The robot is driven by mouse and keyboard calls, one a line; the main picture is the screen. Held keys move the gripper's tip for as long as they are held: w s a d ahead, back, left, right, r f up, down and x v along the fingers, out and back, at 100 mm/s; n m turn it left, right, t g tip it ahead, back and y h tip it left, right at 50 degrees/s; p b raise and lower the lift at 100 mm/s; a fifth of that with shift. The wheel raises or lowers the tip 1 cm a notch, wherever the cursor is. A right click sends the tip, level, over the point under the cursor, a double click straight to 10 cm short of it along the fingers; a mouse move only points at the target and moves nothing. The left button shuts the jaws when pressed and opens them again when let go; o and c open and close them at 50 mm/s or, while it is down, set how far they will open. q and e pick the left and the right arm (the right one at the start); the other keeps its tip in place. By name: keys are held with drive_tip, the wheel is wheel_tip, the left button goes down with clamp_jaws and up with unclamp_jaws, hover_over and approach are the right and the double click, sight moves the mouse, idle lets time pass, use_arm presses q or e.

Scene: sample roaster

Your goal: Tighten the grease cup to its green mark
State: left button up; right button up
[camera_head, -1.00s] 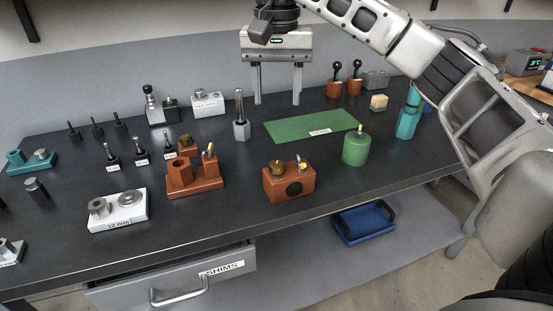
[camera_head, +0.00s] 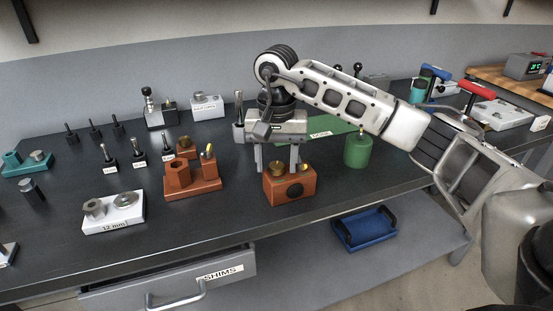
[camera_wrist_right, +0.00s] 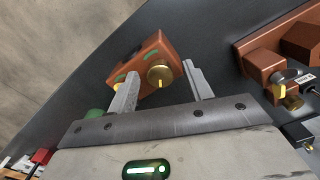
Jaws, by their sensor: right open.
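An orange-brown block (camera_head: 289,187) stands near the front edge of the bench. On its top is a round brass cap (camera_head: 277,167), which looks like the grease cup. In the right wrist view the brass cap (camera_wrist_right: 160,76) has a yellow line on it, and green marks (camera_wrist_right: 130,52) show on the block top. My right gripper (camera_head: 276,166) points down over the block, open and empty. In the wrist view its fingers (camera_wrist_right: 160,80) stand either side of the cap with gaps; contact is not visible. My left gripper is out of view.
A second orange-brown fixture (camera_head: 193,188) stands close to the left. A green cylinder (camera_head: 357,151) is at the right, and a green mat (camera_head: 318,127) lies partly hidden behind my arm. A white 12 mm block (camera_head: 113,217) is at front left. A drawer (camera_head: 170,281) juts out below.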

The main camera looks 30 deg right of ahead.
drive_tip(key=c, duration=1)
drive_tip(key=shift+m, duration=0.3)
drive_tip(key=m, duration=0.8)
drive_tip(key=shift+m, duration=0.4)
drive_tip(key=m, duration=0.3)
drive_tip(key=shift+m, duration=0.3)
drive_tip(key=m, duration=0.6)
drive_tip(key=shift+m+p, duration=0.3)
drive_tip(key=shift+p, duration=0.1)
